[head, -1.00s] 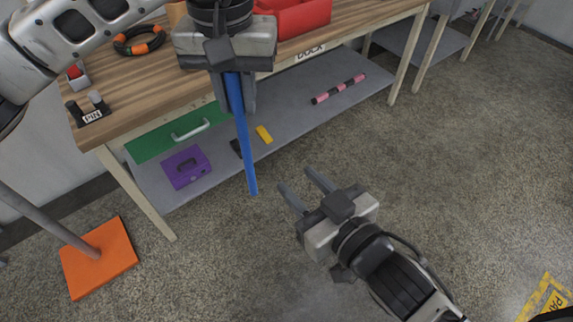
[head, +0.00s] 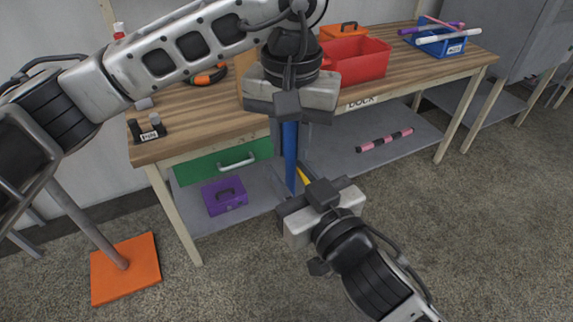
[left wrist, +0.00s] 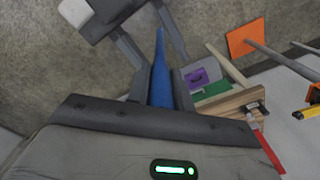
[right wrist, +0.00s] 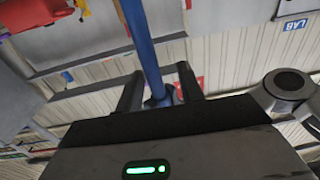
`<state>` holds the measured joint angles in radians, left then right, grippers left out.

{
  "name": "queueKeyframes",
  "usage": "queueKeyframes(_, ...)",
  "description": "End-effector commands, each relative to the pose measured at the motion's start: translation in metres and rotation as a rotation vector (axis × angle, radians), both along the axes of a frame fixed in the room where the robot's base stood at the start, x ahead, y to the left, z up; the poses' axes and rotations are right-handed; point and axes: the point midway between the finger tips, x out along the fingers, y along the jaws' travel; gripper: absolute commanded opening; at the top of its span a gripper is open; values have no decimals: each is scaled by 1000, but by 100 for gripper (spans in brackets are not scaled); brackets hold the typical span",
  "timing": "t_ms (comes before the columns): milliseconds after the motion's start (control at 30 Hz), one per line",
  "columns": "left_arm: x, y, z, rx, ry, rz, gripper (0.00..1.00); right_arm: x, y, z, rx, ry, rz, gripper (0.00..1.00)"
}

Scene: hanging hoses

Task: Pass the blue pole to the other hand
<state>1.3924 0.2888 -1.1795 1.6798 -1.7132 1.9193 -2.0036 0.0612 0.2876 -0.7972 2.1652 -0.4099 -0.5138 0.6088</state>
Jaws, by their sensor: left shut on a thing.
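The blue pole (head: 290,158) hangs down roughly upright from my left gripper (head: 290,128), which is shut on its upper part. In the left wrist view the pole (left wrist: 160,72) runs out between the left fingers. My right gripper (head: 297,185) is at the pole's lower part, with its fingers open on either side of it. The right wrist view shows the pole (right wrist: 146,50) between the right fingers (right wrist: 160,88), with gaps beside it. The pole's lower end is partly hidden by the right gripper in the head view.
A wooden workbench (head: 205,122) stands behind, with a red bin (head: 358,62) and a blue tray (head: 440,46) on it. Its lower shelf holds a purple box (head: 224,196) and a pink-black rod (head: 385,140). An orange-based stand (head: 125,268) is at left. The floor at right is clear.

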Motion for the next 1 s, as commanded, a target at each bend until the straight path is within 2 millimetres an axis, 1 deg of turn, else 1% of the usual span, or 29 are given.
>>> queueKeyframes(100,0,0,0,0,0,0,0,9,6,0,-1,-1,1,38)
queueKeyframes(200,0,0,0,0,-1,0,0,12,9,0,0,0,1,38)
queueKeyframes(467,0,0,0,0,-1,0,0,13,9,0,0,1,1,38)
queueKeyframes(500,0,0,0,0,-1,0,0,13,9,0,0,1,1,32)
queueKeyframes(567,0,0,0,0,0,0,0,13,9,0,0,1,1,16)
queueKeyframes(600,0,0,0,0,-1,0,0,13,9,0,0,1,1,5)
queueKeyframes(633,0,0,0,-1,-1,0,0,12,10,0,0,1,2,0)
queueKeyframes(733,0,-1,1,-4,-2,0,0,12,10,0,2,1,5,0)
queueKeyframes(767,1,-1,1,-4,-3,0,30,11,11,1,3,0,6,0)
queueKeyframes(800,1,-1,1,-5,-4,0,42,11,11,1,3,0,6,0)
queueKeyframes(833,0,-1,1,-5,-3,0,48,11,10,1,3,-1,5,0)
queueKeyframes(1000,0,-1,0,-2,-2,0,48,12,10,0,1,0,3,0)
